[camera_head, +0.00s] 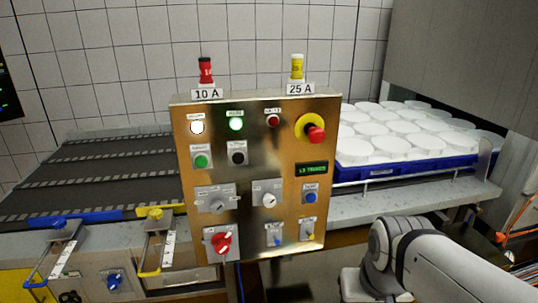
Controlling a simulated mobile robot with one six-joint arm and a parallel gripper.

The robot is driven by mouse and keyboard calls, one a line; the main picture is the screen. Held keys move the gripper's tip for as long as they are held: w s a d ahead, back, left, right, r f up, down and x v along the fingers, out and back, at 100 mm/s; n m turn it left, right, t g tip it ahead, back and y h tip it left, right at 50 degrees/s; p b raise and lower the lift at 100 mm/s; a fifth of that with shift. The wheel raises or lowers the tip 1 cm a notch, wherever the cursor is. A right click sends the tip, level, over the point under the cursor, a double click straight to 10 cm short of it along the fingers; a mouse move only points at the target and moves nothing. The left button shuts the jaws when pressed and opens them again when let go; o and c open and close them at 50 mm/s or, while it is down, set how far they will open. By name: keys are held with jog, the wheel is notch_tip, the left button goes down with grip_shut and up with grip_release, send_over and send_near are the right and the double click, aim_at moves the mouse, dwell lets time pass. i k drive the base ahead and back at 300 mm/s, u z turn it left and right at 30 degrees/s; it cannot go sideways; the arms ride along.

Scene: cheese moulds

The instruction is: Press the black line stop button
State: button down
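The black button (238,157) sits on a grey square plate in the upper middle of a brass-coloured control panel (258,178). My gripper cannot be made out in this view.
The panel also carries a red mushroom button (316,134) on yellow, rotary knobs and a display (312,169). A blue tray (390,171) of white round moulds stands behind right. A dark conveyor (100,172) lies left. Clamps with blue and yellow handles are at front left.

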aim_at(238, 157)
jog(key=z, duration=0.15)
jog(key=k, duration=1.15)
jog(key=u, duration=0.55)
jog(key=i, duration=1)
jog(key=u, duration=0.05)
